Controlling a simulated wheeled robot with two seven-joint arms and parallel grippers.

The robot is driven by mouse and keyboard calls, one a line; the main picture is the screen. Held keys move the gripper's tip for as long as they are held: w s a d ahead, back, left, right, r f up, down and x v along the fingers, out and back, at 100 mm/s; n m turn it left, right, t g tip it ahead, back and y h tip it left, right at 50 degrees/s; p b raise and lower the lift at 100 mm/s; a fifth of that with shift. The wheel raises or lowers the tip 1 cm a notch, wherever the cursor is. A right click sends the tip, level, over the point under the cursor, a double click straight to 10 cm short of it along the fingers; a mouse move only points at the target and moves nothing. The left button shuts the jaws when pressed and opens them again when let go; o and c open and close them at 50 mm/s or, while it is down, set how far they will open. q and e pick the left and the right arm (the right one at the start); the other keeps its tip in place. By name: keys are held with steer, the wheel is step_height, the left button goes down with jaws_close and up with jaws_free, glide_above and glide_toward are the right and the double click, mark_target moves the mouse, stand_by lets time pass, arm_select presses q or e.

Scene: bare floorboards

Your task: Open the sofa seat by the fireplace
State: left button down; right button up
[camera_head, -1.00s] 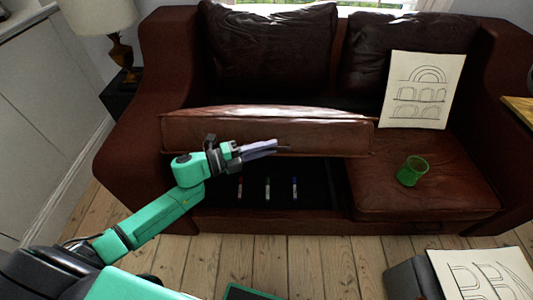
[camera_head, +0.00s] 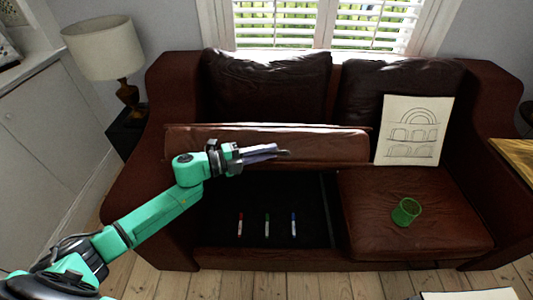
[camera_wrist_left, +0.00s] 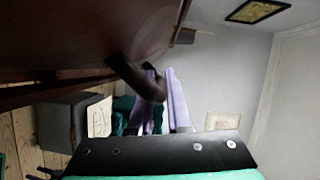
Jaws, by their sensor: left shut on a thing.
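The brown leather sofa's left seat (camera_head: 350,147) is raised and tilted up, with its front edge lifted. Below it the dark storage space (camera_head: 225,205) is open to view, and three markers (camera_head: 266,224) lie inside. My left gripper (camera_head: 282,153) is at the front of the raised seat. In the left wrist view, the purple fingers (camera_wrist_left: 164,100) are shut at a dark curved handle (camera_wrist_left: 138,78) on the seat (camera_wrist_left: 100,35); the exact contact is partly hidden. My right gripper is not in view.
An arch drawing (camera_head: 413,130) leans on the backrest. A lamp (camera_head: 105,50) stands left of the sofa, and a wooden tabletop (camera_head: 515,155) is at the right edge.

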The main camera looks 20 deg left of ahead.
arm_select(q)
steer(key=c, duration=0.9)
jaws_free()
steer(key=shift+o, duration=0.2)
steer(key=shift+s+f, duration=0.1)
steer(key=v, duration=1.4)
steer(key=shift+a+b, duration=0.2)
steer(key=shift+b, duration=0.1)
